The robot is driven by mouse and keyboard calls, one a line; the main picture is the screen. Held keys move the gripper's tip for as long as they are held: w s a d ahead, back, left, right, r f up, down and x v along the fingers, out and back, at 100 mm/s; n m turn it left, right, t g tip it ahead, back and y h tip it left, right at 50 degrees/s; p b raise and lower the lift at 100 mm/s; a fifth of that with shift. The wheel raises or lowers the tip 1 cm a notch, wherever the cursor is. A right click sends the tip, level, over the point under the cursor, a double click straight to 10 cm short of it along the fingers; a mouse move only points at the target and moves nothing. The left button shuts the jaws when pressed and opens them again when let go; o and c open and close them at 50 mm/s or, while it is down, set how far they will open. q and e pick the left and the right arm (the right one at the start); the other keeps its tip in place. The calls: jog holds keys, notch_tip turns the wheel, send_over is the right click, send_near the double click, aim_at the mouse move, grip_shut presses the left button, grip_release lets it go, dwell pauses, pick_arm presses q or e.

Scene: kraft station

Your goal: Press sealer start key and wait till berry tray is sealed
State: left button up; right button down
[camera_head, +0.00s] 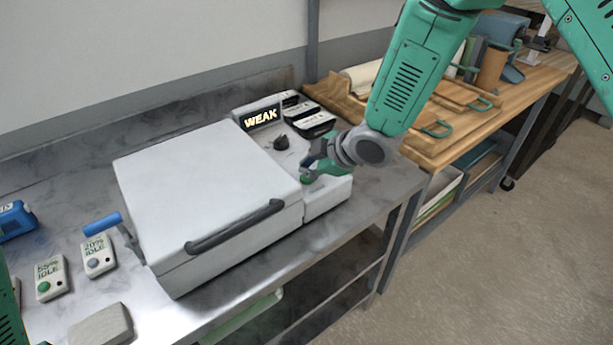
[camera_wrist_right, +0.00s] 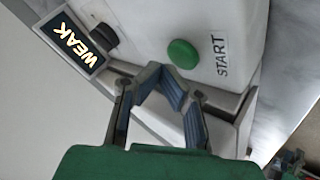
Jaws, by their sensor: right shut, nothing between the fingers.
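The sealer (camera_head: 205,185) is a white box with a dark handle on its shut lid. Its display (camera_head: 262,117) reads WEAK, also seen in the wrist view (camera_wrist_right: 70,42). A black knob (camera_head: 281,142) sits beside the display. The green start key (camera_wrist_right: 183,53), labelled START, is on the sealer's right panel. My right gripper (camera_head: 308,170) is shut and empty, low over that panel. In the wrist view its blue fingertips (camera_wrist_right: 162,80) are close to the key; I cannot tell whether they touch it. No berry tray is visible. My left gripper is out of view.
A blue lever (camera_head: 103,224) sticks out at the sealer's left. Dark-topped boxes (camera_head: 310,118) are behind the sealer's panel. A wooden bench (camera_head: 530,85) with boards stands to the right.

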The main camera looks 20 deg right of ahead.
jog(key=shift+f, duration=0.25)
jog(key=shift+s+f+b, duration=0.1)
jog(key=shift+f+b, duration=0.25)
jog(key=shift+f, duration=0.1)
dwell(0.6)
jog(key=shift+r, duration=0.1)
jog(key=shift+r+p, duration=0.8)
notch_tip(320, 180, up, 5)
jog(key=p, duration=0.4)
dwell(0.7)
